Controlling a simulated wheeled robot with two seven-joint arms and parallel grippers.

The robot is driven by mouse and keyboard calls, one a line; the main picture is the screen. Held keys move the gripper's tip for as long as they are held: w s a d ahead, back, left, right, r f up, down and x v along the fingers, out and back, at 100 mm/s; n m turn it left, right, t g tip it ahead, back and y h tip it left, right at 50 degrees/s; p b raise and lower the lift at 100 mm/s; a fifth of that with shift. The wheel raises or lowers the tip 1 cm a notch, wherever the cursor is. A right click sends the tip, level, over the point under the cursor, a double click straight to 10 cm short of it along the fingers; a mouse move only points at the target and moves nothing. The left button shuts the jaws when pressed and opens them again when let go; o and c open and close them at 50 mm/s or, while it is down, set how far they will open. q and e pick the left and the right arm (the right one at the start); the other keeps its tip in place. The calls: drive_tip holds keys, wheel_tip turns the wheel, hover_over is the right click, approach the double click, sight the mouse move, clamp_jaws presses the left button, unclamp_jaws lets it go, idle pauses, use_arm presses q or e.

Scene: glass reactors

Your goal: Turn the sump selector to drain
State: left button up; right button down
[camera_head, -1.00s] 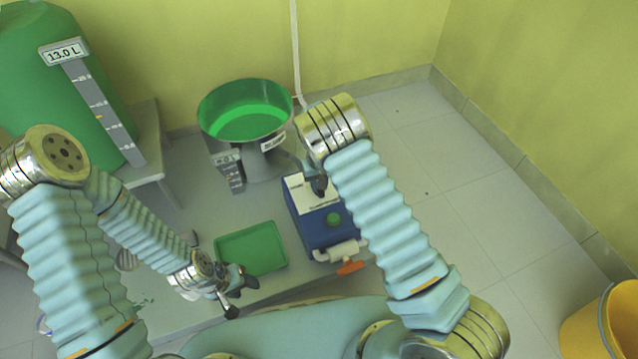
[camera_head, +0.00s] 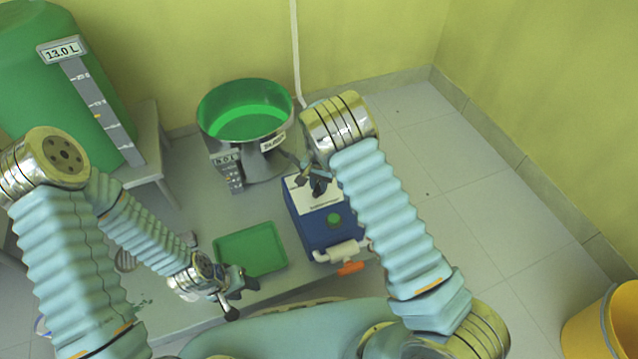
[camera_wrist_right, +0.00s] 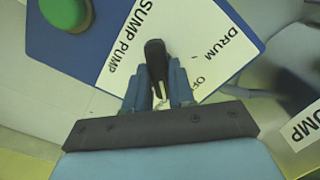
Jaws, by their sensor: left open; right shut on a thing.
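The selector is a black lever (camera_wrist_right: 155,52) on the white label plate (camera_wrist_right: 118,60) of a blue box. My right gripper (camera_wrist_right: 158,88) is shut on the lever, with its blue fingers on either side. The plate reads "SUMP PUMP" and "DRUM"; another word starting "OF" is partly hidden by a finger. No "drain" mark is readable. In the head view the blue box (camera_head: 314,232) stands on the grey platform, and my right gripper (camera_head: 318,187) is over its label plate. My left gripper (camera_head: 244,284) is open and empty near the green tray.
A green button (camera_head: 334,219) and a white pipe with an orange handle (camera_head: 350,267) are on the box. A green tray (camera_head: 252,249) lies left; a yellow bucket (camera_head: 590,330) stands far right.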

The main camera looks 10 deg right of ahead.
sight(319, 185)
idle(0.4)
drive_tip(key=c, duration=1)
unclamp_jaws()
drive_tip(key=shift+o, duration=0.2)
drive_tip(key=shift+r, duration=0.1)
wheel_tip(319, 185, up, 14)
drive_tip(key=p, duration=0.1)
drive_tip(key=shift+p, duration=0.35)
drive_tip(key=shift+f, duration=0.2)
